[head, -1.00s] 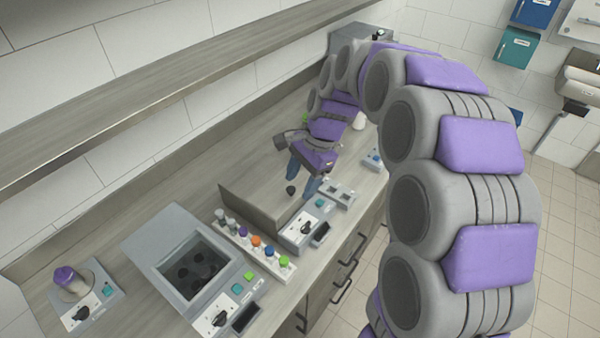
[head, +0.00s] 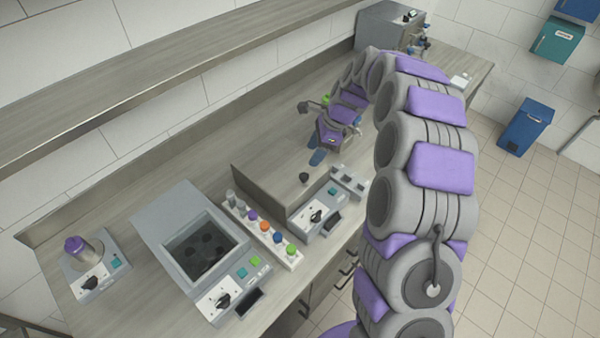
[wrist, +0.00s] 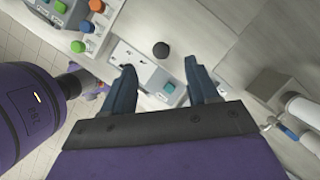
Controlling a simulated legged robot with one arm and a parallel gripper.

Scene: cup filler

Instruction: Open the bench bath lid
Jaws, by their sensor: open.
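The bench bath (head: 318,216) appears to be the low unit with a black dial and a teal button on its front panel. Its lid (head: 280,185) looks like a flat, reflective closed cover with a small black knob (head: 304,178) on top. My gripper (head: 316,157) is just behind and above the knob, fingers spread and empty. In the wrist view the knob (wrist: 161,49) lies beyond and roughly between the open fingertips (wrist: 160,68), apart from both. The front panel (wrist: 135,62) is partly hidden by the left finger.
A rack with coloured caps (head: 264,228) stands left of the bath. Further left is a grey unit (head: 165,222) with an open well, then a small device with a purple-capped vessel (head: 78,248). A shelf (head: 170,70) runs above the bench.

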